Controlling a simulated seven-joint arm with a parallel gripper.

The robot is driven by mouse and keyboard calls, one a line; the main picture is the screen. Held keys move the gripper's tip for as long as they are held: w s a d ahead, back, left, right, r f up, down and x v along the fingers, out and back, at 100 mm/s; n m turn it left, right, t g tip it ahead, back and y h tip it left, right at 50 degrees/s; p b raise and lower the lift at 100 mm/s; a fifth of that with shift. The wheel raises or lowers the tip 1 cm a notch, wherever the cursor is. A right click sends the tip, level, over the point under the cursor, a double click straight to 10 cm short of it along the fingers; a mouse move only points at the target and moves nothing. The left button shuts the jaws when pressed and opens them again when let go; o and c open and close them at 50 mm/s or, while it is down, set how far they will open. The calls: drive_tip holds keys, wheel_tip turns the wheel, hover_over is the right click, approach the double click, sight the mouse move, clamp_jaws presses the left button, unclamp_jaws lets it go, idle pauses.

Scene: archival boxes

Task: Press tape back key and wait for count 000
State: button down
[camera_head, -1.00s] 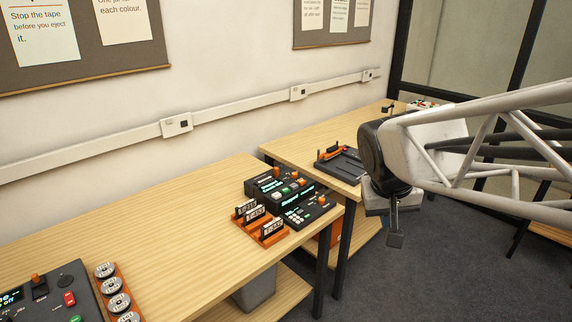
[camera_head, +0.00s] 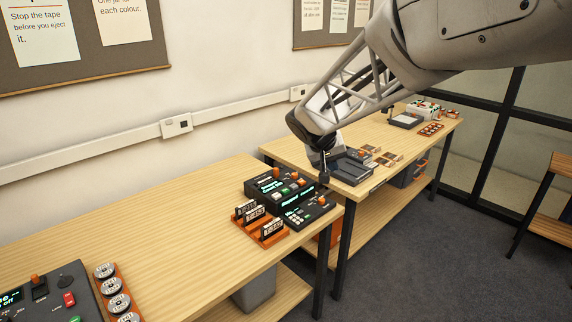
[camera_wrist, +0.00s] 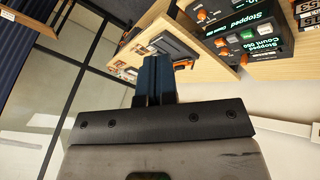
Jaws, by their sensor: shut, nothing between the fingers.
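Two black tape machines stand side by side on the near table, a back one (camera_head: 262,182) and a front one (camera_head: 312,216). Each has a lit display, small keys and orange knobs. Green, white and orange keys lie in a row there; which is the tape back key I cannot tell. My gripper (camera_head: 323,178) is shut and empty, above the right end of the machines and apart from them. In the wrist view its fingers (camera_wrist: 155,75) are together.
An orange rack (camera_head: 272,238) of upright cassettes stands in front of the machines. A control box (camera_head: 45,300) and orange reel rack (camera_head: 122,290) are near left. Bare tabletop lies between.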

drive_tip(key=w+a+f+t, duration=0.1)
drive_tip(key=w+a+f, duration=0.25)
drive_tip(key=w, duration=0.35)
drive_tip(key=w+a+f+t, duration=0.1)
drive_tip(key=w+a+f, duration=0.2)
drive_tip(key=w+a, duration=0.25)
drive_tip(key=n+t, duration=0.1)
drive_tip(key=n, duration=0.1)
hover_over(275, 194)
wheel_tip(275, 194, down, 7)
drive_tip(key=shift+r+h, duration=0.2)
drive_tip(key=shift+h, duration=0.1)
drive_tip(key=shift+s+f, duration=0.1)
drive_tip(key=shift+s, duration=0.05)
drive_tip(key=shift+f, duration=4.3)
drive_tip(key=shift+f, duration=0.85)
drive_tip(key=shift+r, duration=0.9)
